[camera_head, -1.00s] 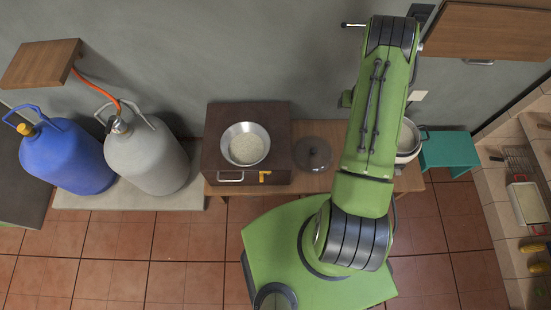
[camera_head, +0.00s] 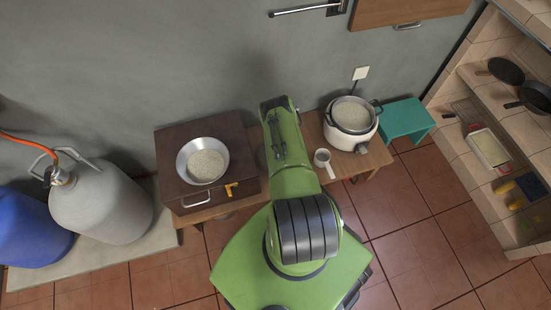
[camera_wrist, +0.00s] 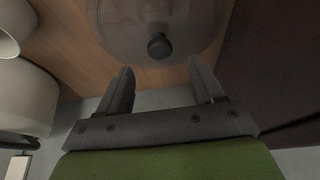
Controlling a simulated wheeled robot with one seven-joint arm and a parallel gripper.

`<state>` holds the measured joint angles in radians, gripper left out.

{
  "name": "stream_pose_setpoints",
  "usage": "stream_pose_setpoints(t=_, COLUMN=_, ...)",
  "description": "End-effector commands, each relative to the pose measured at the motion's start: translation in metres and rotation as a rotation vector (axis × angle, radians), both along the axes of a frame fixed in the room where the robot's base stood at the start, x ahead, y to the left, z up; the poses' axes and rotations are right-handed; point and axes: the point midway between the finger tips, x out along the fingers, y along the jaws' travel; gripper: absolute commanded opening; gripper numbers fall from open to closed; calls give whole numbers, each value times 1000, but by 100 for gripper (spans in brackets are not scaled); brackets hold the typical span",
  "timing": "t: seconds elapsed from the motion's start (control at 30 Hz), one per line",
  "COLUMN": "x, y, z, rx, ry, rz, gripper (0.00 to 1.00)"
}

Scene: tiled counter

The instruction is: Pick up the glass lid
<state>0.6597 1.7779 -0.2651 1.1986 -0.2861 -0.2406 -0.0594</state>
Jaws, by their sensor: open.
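The glass lid (camera_wrist: 180,22) shows in the wrist view at the top middle, a translucent disc with a dark round knob (camera_wrist: 159,47), lying on the wooden table. My gripper (camera_wrist: 163,80) is open and empty, its two fingers pointing toward the lid. The knob is just beyond the fingertips, roughly in line with the gap between them; no contact shows. In the head view my green arm covers the lid and my gripper.
A brown box (camera_head: 226,131) with a metal bowl of rice (camera_head: 207,165) stands left of my arm. In the wrist view, the dark box side (camera_wrist: 275,60) is close on the right.

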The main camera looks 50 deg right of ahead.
Motion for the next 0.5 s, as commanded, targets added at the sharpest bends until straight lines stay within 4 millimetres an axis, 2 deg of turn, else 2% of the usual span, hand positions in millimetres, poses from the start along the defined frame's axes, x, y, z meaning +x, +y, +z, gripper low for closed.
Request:
stream_pose_setpoints(t=0.1, x=6, y=-2, z=-28, rx=-1, ry=1, rz=3, gripper=67)
stream_pose_setpoints(t=0.2, x=11, y=-5, z=-43, rx=-1, ry=0, rz=2, gripper=67)
stream_pose_setpoints(t=0.5, x=14, y=-7, z=-45, rx=0, ry=2, rz=1, gripper=65)
